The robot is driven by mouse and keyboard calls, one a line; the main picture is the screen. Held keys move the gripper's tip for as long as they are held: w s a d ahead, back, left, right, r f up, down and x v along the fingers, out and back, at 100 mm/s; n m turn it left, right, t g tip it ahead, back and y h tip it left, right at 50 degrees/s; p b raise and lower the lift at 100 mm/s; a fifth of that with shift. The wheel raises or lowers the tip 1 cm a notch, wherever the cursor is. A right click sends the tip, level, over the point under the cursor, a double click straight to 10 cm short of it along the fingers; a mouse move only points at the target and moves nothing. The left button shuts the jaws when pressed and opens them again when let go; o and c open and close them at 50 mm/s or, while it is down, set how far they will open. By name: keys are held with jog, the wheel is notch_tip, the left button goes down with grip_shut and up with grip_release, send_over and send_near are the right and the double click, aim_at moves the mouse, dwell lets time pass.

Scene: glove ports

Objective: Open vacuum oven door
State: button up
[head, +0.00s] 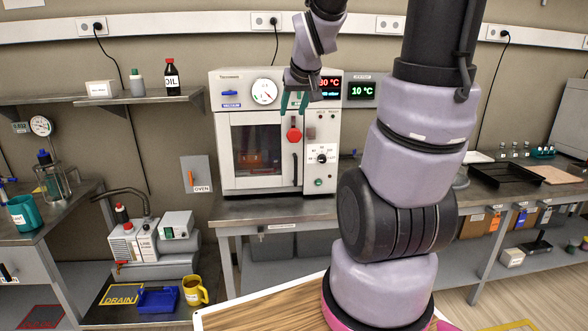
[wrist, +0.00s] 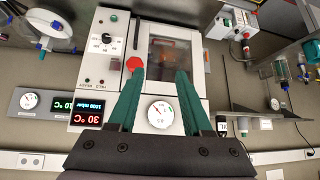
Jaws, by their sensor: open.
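The vacuum oven (head: 222,140) is a white box on the bench, and its windowed door (head: 258,187) is shut. A dark upright handle (head: 295,170) runs along the door's right side, below a red knob (head: 293,135). My gripper (head: 294,110) is open and empty in front of the oven's upper front, above the red knob. In the wrist view, which is upside down, my green fingers (wrist: 160,70) are spread over the oven front. The left fingertip appears close to the red knob (wrist: 136,63); contact cannot be told. The handle (wrist: 139,30) lies beyond the fingertips.
A round gauge (head: 264,92) and red display (head: 328,90) are on the oven's upper panel. A grey switch plate marked OVEN (head: 197,175) is on the wall to the left. A pump (head: 135,240) stands lower left. A shelf (head: 125,98) juts from the wall left of the oven.

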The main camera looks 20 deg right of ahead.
jog(key=w+d+f+n, duration=0.2)
jog(key=w+d+f, duration=0.2)
jog(key=w+f, duration=0.5)
jog(key=m+t, duration=0.1)
jog(key=t, duration=0.9)
send_over(296, 184)
jog(key=shift+h, duration=0.3)
jog(key=f, duration=2)
jog(key=shift+w+d+f, duration=0.15)
jog(key=shift+w+f, duration=0.1)
jog(key=shift+w, duration=0.15)
grip_shut()
